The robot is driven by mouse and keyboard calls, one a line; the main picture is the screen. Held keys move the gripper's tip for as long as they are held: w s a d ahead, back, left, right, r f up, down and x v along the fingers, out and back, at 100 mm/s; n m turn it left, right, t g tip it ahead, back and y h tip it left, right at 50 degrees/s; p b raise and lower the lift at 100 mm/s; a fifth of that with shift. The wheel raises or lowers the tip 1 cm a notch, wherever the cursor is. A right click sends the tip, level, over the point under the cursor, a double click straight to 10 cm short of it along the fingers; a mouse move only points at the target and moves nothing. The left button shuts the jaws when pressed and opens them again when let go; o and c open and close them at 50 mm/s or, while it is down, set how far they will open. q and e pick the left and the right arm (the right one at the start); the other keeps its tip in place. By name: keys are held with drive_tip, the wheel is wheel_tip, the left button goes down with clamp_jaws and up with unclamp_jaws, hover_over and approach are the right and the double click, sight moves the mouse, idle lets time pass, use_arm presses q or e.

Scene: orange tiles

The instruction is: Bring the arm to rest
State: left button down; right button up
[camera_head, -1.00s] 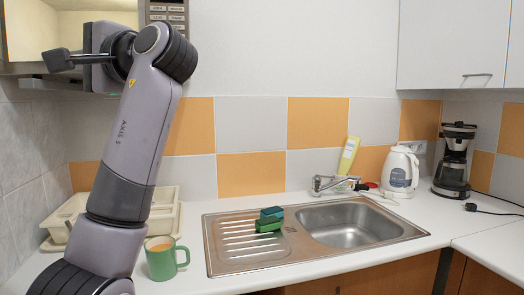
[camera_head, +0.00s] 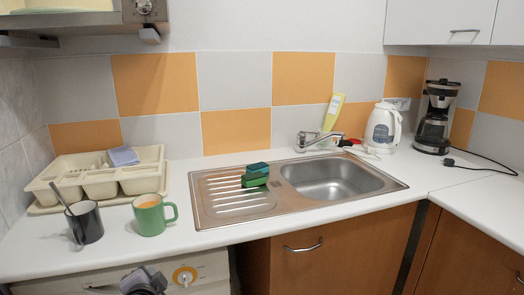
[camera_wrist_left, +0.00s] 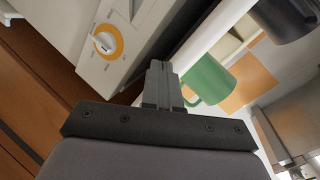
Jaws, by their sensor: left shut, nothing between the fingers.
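My left gripper (camera_head: 143,281) shows at the bottom edge of the head view, low in front of the white appliance (camera_head: 205,270) under the counter. Only its tip end is in that view; the rest of the arm is out of frame. In the left wrist view its two grey fingers (camera_wrist_left: 158,80) are together, with nothing between them. The appliance front with an orange-ringed dial lies beyond the fingers to the left, and the green mug (camera_wrist_left: 208,80) shows to their right. My right gripper is in neither view.
On the counter stand a green mug (camera_head: 151,217), a dark mug (camera_head: 85,223) with a utensil, and a cream dish rack (camera_head: 75,188). Sponges (camera_head: 255,175) lie on the sink's drainboard (camera_head: 215,207). A kettle (camera_head: 383,128) and coffee maker (camera_head: 436,117) stand at the back right.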

use_arm(q)
drive_tip(key=s+d+f+n+h, duration=0.2)
drive_tip(key=s+f, duration=0.3)
drive_tip(key=s, duration=0.4)
drive_tip(key=s+d+f+n+g+h, duration=0.1)
drive_tip(key=s+f+n+h, duration=0.1)
drive_tip(key=s+f, duration=0.4)
drive_tip(key=s+d+f+n+g+h, duration=0.1)
drive_tip(key=s+f, duration=0.5)
drive_tip(key=s, duration=0.7)
drive_tip(key=shift+d+n+h, duration=0.7)
drive_tip(key=shift+d+n, duration=0.1)
drive_tip(key=shift+n, duration=0.1)
